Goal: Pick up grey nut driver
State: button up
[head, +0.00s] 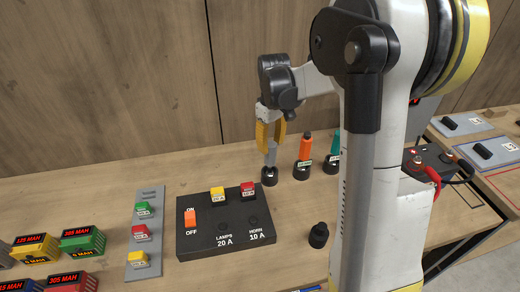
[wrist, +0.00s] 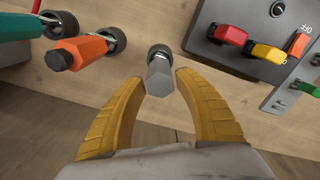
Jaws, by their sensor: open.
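The grey nut driver (head: 271,156) stands upright in a small black round holder (head: 269,177) on the wooden bench. In the wrist view its grey handle (wrist: 160,76) points up toward the camera, between my two yellow fingers. My gripper (head: 271,142) is over the driver, pointing down, with its fingers around the upper handle. In the wrist view my gripper (wrist: 159,80) is open, with a gap between each finger and the handle. The driver's lower end is hidden in the holder.
An orange driver (head: 305,147) and a teal driver (head: 334,147) stand in holders to the right. A black switch panel (head: 210,245) with fuses lies in front, beside a grey fuse strip (head: 146,215). An empty-looking black holder (head: 318,235) stands nearer. A wooden wall is behind.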

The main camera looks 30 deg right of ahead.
aim_at(270, 172)
notch_tip(270, 172, down, 3)
jog(key=shift+s+f+b, duration=0.1)
jog(key=shift+f+b, duration=0.05)
jog(key=shift+b, duration=0.2)
notch_tip(270, 172, down, 7)
jog(key=shift+r+b, duration=0.1)
jog(key=shift+b, duration=0.85)
jog(key=shift+c, duration=0.4)
grip_shut()
